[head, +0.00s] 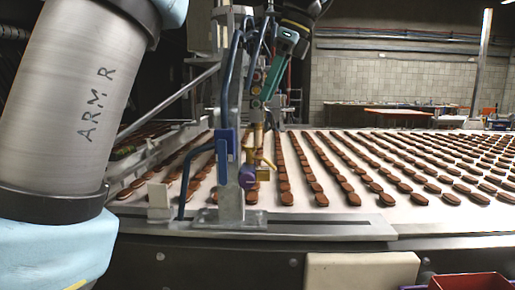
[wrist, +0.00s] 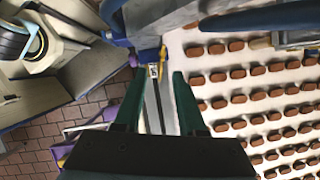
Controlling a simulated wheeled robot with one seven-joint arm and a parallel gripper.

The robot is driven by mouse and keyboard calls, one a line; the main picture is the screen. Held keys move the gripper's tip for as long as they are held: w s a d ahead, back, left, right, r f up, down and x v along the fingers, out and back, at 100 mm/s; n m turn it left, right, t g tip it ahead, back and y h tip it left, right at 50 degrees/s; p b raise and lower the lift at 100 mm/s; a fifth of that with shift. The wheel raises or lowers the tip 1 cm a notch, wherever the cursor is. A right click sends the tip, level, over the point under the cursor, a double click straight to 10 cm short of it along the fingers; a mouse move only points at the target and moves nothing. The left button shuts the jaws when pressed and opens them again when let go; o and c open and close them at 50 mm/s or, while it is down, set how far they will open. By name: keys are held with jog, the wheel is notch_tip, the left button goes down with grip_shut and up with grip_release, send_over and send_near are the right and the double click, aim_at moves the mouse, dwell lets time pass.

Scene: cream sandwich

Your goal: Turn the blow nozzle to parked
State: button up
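A brass blow nozzle (head: 264,160) with a purple round part (head: 248,178) sits beside a grey upright post (head: 231,150) at the near edge of the conveyor. Whether it is parked cannot be told from these frames. In the wrist view, brass (wrist: 163,53) and a bit of purple (wrist: 133,60) show just beyond the fingertips. My gripper (head: 266,97) points down above the nozzle in the head view. In the wrist view its two green fingers (wrist: 158,75) are apart, with nothing clearly held between them.
Rows of brown biscuits (head: 350,185) cover the white belt (head: 410,210) to the right. Blue bent handles (head: 188,175) stand close to the post. A red bin (head: 470,281) and a cream box (head: 360,272) are at the front. Brick-patterned floor (wrist: 90,125) shows below left in the wrist view.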

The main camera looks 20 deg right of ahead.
jog(key=f, duration=0.2)
jog(key=b, duration=0.1)
send_over(260, 158)
jog(key=w+a, duration=0.1)
notch_tip(260, 158, down, 9)
jog(key=shift+w+a+f, duration=0.1)
jog(key=shift+w, duration=0.05)
jog(key=shift+c, duration=0.2)
grip_shut()
dwell(0.4)
